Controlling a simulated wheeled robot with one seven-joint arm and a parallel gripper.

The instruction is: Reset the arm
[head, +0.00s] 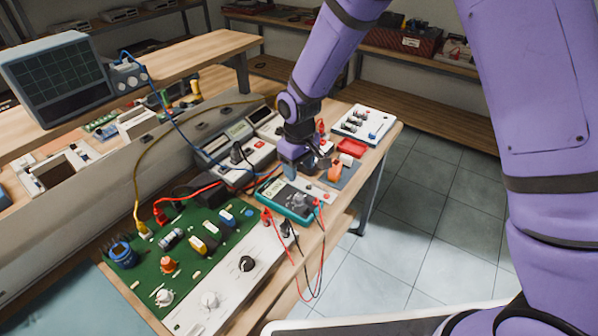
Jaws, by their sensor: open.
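My gripper (298,170) hangs at the end of my purple arm, pointing down over the workbench. It is just above the far end of a teal-edged multimeter (290,201). Its fingertips are small and partly hidden, and I see nothing held between them. I cannot tell whether it touches the multimeter.
A green circuit board (195,245) with several components and a white front panel lies on the bench. Red, black, yellow and blue cables run around it. A bench instrument (247,148), a red tray (352,147) and a white switch box (364,125) are close by. Tiled floor (400,235) is clear at right.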

